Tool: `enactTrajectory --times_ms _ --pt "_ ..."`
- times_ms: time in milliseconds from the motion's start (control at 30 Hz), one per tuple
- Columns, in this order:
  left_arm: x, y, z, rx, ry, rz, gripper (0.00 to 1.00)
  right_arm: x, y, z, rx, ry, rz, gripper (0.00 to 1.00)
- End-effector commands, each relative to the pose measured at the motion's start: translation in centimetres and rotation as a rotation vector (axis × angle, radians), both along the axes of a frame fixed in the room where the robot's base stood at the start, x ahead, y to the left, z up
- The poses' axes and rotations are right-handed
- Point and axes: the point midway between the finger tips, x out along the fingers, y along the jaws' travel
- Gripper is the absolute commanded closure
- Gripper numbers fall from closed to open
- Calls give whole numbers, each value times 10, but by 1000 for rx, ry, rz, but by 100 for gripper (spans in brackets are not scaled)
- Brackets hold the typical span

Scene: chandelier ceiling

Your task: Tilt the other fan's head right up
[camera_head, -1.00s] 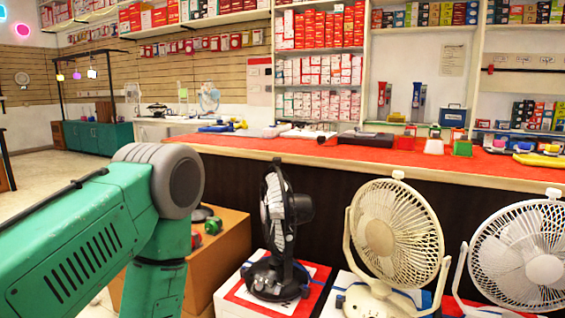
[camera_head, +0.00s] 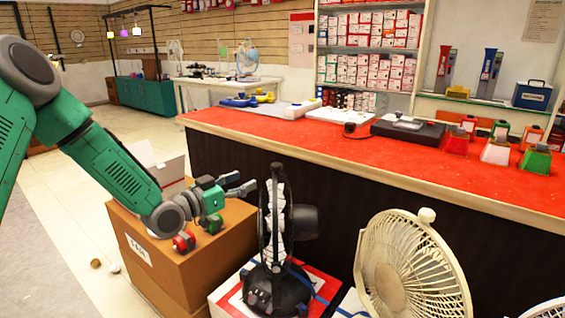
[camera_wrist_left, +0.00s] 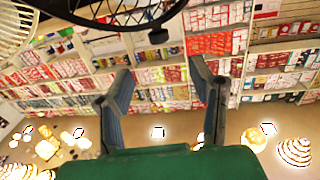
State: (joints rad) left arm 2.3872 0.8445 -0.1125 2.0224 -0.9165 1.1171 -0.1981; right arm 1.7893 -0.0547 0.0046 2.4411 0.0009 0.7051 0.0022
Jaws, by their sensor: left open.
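A black fan (camera_head: 277,230) stands on a red and white box, its round head upright and seen nearly edge-on, with the motor housing on its right. A cream fan (camera_head: 408,268) stands to its right, its head facing the left front. A white fan (camera_head: 550,308) barely shows at the bottom right corner. My left gripper (camera_head: 243,183) is open and empty, just left of the black fan's head, its fingers pointing toward it. In the left wrist view, my open fingers (camera_wrist_left: 160,80) have nothing between them, and the black fan's cage (camera_wrist_left: 105,12) crosses the top. My right gripper is not seen.
A brown cardboard box (camera_head: 185,262) with red and green items lies under my left arm. The red-topped counter (camera_head: 330,140) runs behind the fans. Open floor (camera_head: 70,235) lies to the left.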

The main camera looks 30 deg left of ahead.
Motion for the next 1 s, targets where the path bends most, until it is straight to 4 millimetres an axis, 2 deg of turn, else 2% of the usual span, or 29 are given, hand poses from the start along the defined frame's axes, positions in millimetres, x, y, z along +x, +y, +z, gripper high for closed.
enactTrajectory --times_ms 400,600,800,1000 --pt "84 -20 -4 6 2 -2 51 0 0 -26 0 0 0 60" --pt "113 -25 -3 3 3 -1 51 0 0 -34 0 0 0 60" --pt "125 -27 -2 -1 5 -1 51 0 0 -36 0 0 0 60" --pt "126 -27 -1 -1 4 -1 51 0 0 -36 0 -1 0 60"
